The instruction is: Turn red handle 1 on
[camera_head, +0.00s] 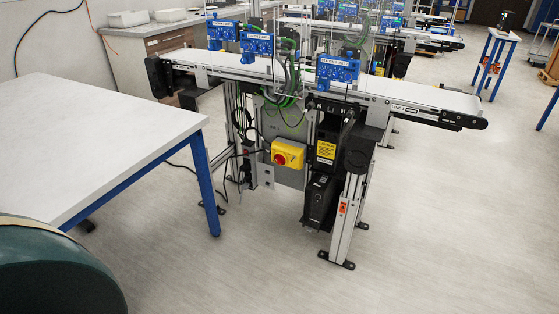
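A red round handle (281,158) sits on a yellow switch box (289,153) mounted on a grey panel under the nearest belt conveyor (420,96). The conveyor carries a "LINE 1" label near its right end. The handle is small in the picture, so I cannot tell whether it is on or off. Neither of my grippers is in view.
A white table (90,140) with blue legs stands at the left, its right leg left of the switch box. A dark green rounded shape (55,275) fills the lower left corner. Black boxes hang right of the switch. The floor (440,220) in front and right is clear.

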